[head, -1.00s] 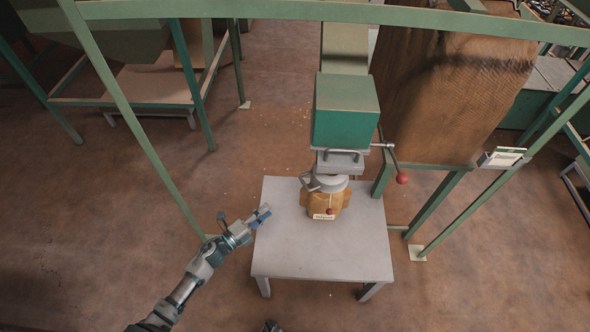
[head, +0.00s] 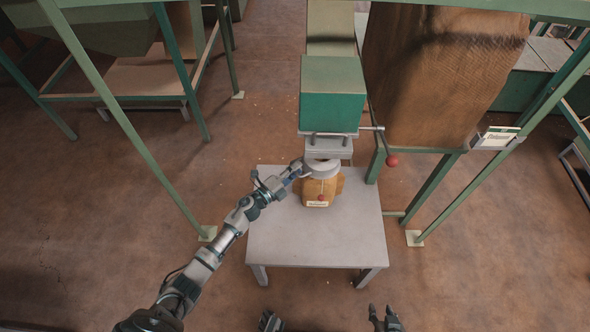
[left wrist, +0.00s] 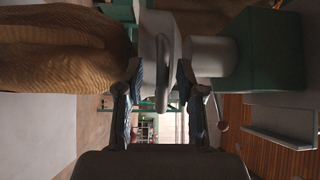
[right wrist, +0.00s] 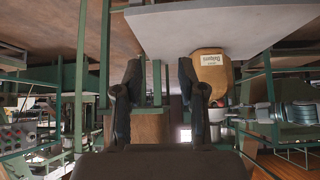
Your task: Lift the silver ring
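The silver ring (head: 323,168) sits around the neck between the green hopper spout and the tan sack (head: 322,188). It fills the upper middle of the left wrist view (left wrist: 159,38), with its handle bar between my fingers. My left gripper (head: 293,172) is at the ring's left side. Its fingers are apart, one on each side of the handle; firm contact cannot be seen. My right gripper (head: 385,317) is low at the bottom edge, away from the ring. Its fingers are apart and empty in the right wrist view (right wrist: 160,75).
The sack stands on a grey table (head: 315,240). Above the ring is a green hopper box (head: 332,95) with a red-knobbed lever (head: 391,160) on its right. Green frame posts (head: 110,105) stand left and right. Floor around the table is clear.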

